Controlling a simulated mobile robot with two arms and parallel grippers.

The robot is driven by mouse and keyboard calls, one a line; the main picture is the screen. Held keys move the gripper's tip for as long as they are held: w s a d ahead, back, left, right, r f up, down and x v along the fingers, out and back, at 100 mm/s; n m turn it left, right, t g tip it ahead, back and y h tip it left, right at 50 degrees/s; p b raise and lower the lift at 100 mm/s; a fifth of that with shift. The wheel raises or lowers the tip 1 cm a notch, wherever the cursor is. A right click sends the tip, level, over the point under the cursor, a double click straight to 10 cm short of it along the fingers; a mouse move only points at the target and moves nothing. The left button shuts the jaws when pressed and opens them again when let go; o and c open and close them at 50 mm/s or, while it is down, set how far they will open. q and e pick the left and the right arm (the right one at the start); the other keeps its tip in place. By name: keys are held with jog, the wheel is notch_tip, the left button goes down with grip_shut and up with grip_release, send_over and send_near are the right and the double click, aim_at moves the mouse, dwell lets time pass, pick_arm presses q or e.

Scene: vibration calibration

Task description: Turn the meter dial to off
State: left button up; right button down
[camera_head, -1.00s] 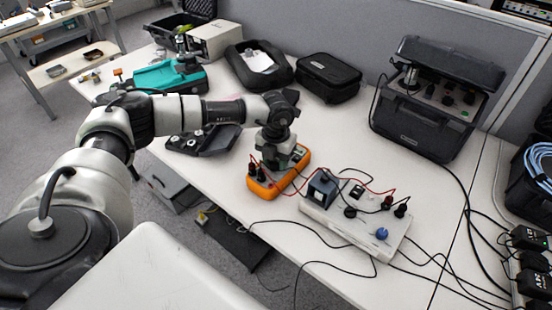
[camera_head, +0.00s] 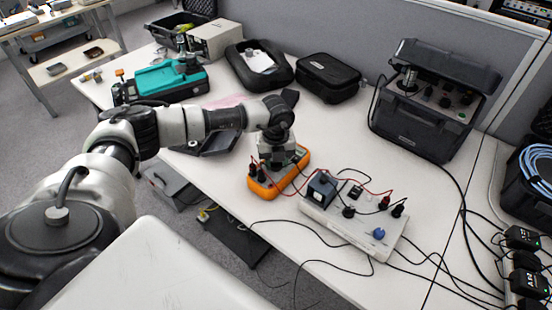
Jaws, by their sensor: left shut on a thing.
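The dial's setting cannot be read. My right gripper is not in view.
A white test board (camera_head: 340,234) with a blue knob stands right of the meter, joined to it by leads. A black case (camera_head: 328,77), a teal device (camera_head: 170,79) and an open black equipment case (camera_head: 428,112) stand farther back. Loose cables cross the table's right side.

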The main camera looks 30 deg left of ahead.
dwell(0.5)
pick_arm(q)
jog(key=o, duration=0.9)
jog(key=shift+r, duration=0.1)
notch_tip(320, 180, up, 11)
jog(key=shift+f, duration=0.15)
